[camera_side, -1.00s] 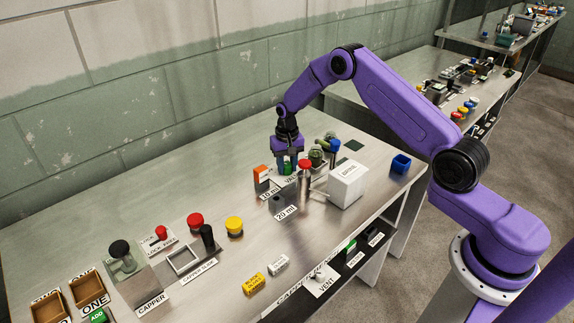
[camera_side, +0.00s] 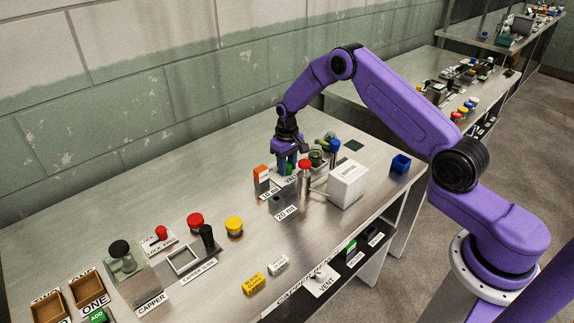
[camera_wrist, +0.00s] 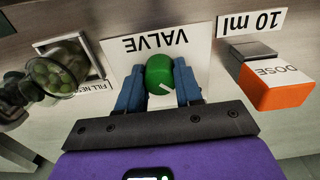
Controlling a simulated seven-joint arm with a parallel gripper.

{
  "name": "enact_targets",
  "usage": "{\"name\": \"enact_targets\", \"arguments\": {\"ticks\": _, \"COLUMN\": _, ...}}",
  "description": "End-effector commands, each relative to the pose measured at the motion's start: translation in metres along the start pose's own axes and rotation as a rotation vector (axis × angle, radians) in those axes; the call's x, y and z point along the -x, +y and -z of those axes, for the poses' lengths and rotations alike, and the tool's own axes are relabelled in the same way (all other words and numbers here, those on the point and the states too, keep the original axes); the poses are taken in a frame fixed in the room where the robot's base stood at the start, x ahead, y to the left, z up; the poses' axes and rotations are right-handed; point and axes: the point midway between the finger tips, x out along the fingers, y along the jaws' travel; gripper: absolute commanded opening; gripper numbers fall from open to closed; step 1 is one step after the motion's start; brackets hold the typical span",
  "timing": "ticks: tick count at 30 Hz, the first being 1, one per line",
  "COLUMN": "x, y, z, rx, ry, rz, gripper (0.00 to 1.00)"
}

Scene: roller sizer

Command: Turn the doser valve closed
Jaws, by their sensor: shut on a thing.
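The doser valve is a round green knob (camera_wrist: 159,72) with a white pointer line, on a white plate marked VALVE (camera_wrist: 120,58). In the wrist view my gripper (camera_wrist: 160,84) has its blue fingers on either side of the knob, shut on it. The pointer line slants toward the lower right of that view. In the side view my gripper (camera_side: 286,164) is down at the table's back, and the knob (camera_side: 290,169) is partly hidden by the fingers.
An orange DOSE block (camera_wrist: 274,88) stands right of the valve in the wrist view, by a 10 ml label (camera_wrist: 251,22). A jar of green balls (camera_wrist: 62,66) is at left. In the side view a red-topped post (camera_side: 305,166) and a white box (camera_side: 347,184) stand close by.

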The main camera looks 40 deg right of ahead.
Motion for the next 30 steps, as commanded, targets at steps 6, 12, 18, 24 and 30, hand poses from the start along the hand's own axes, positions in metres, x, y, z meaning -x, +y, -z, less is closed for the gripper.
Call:
{"name": "enact_targets", "arguments": {"ticks": 6, "x": 0.001, "y": 0.0, "z": 0.001, "rx": 0.004, "ry": 0.004, "rz": -0.001, "gripper": 0.05}}
{"name": "enact_targets", "arguments": {"ticks": 12, "x": 0.001, "y": 0.0, "z": 0.001, "rx": 0.002, "ry": 0.003, "rz": -0.001, "gripper": 0.6}}
{"name": "enact_targets", "arguments": {"ticks": 18, "x": 0.001, "y": 0.0, "z": 0.001, "rx": 0.001, "ry": 0.002, "rz": -0.001, "gripper": 0.6}}
{"name": "enact_targets", "arguments": {"ticks": 24, "x": 0.016, "y": 0.0, "z": 0.001, "rx": 0.001, "ry": 0.004, "rz": -0.001, "gripper": 0.6}}
{"name": "enact_targets", "arguments": {"ticks": 30, "x": 0.056, "y": 0.0, "z": 0.002, "rx": 0.002, "ry": 0.007, "rz": -0.001, "gripper": 0.6}}
